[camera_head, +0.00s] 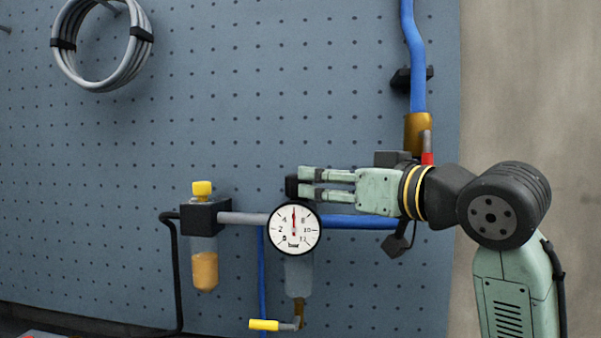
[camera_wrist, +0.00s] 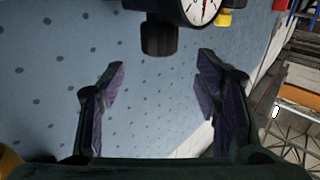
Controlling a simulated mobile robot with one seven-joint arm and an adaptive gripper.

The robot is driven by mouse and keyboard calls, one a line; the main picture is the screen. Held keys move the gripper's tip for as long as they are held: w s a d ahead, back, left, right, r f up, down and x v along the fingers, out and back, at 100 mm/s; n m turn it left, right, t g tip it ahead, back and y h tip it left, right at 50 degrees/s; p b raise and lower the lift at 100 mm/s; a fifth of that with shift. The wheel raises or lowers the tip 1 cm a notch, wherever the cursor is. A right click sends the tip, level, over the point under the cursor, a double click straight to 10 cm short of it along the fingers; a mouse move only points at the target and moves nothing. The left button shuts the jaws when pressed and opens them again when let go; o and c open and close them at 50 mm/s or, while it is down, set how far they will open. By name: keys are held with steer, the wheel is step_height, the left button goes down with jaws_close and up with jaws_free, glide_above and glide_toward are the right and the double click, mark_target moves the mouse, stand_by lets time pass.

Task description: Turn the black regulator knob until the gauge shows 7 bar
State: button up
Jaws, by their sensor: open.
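The black regulator knob (camera_head: 291,187) sits just above the round white gauge (camera_head: 281,230). In the wrist view the knob (camera_wrist: 158,38) hangs at the top centre, beside the partly cut-off gauge (camera_wrist: 203,8). The gauge needle points almost straight up, midway between 4 and 8, at about 6 bar. My gripper (camera_head: 306,184) comes in from the right, its fingertips at the knob in the head view. In the wrist view my gripper's fingers (camera_wrist: 162,60) are wide apart with nothing between them, and the knob lies just beyond the tips. Contact is not visible.
A yellow-capped lubricator (camera_head: 204,262) hangs left of the gauge, joined by a grey pipe. A blue hose (camera_head: 355,221) runs right, below my gripper. A yellow-handled valve (camera_head: 264,325) hangs below. The pegboard (camera_head: 130,150) is bare at centre left.

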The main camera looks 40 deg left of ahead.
mark_target(292, 182)
steer(key=p+x, duration=0.2)
steer(key=x, duration=0.6)
steer(key=shift+w+a, duration=0.1)
steer(key=shift+a, duration=0.15)
steer(key=shift+c, duration=0.4)
steer(key=c, duration=1.1)
